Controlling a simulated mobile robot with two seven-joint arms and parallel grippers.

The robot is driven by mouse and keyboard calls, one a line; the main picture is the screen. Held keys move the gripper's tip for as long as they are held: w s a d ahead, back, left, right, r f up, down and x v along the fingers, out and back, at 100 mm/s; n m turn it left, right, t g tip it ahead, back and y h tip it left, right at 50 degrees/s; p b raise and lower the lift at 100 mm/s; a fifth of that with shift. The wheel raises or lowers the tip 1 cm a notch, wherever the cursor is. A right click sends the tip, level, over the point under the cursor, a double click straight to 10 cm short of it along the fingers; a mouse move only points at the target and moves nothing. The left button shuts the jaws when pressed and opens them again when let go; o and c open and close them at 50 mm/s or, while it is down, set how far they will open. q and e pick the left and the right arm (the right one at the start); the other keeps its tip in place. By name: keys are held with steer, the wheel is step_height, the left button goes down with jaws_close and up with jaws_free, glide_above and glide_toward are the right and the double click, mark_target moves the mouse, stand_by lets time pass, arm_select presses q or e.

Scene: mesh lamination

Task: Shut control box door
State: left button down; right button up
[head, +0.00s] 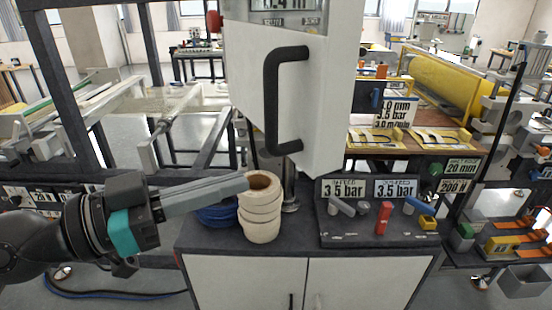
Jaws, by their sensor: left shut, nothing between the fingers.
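The control box (345,80) is a white housing at the top centre, with part of a display at its upper edge. A white panel with a big black bar handle (272,100) faces me; I take it to be the door, and I cannot tell how far open it stands. My left gripper (244,184) comes in from the left, its long grey fingers together and empty. Its tips are below and left of the handle, apart from it, and in the picture overlap the edge of the tape rolls. My right gripper is out of view.
A stack of cream tape rolls (261,222) and a blue coil (218,215) stand on the dark cabinet top (210,240). To the right is a control panel (375,228) with levers and bar readouts. A yellow roller machine (450,80) stands behind right.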

mark_target(298, 165)
arm_select(q)
steer(key=p+x, duration=0.4)
steer(key=x, duration=0.1)
steer(key=shift+r, duration=0.2)
steer(key=shift+f+p+x, duration=0.25)
steer(key=shift+p+x, duration=0.2)
steer(key=shift+x, duration=0.6)
steer(key=shift+d, duration=0.1)
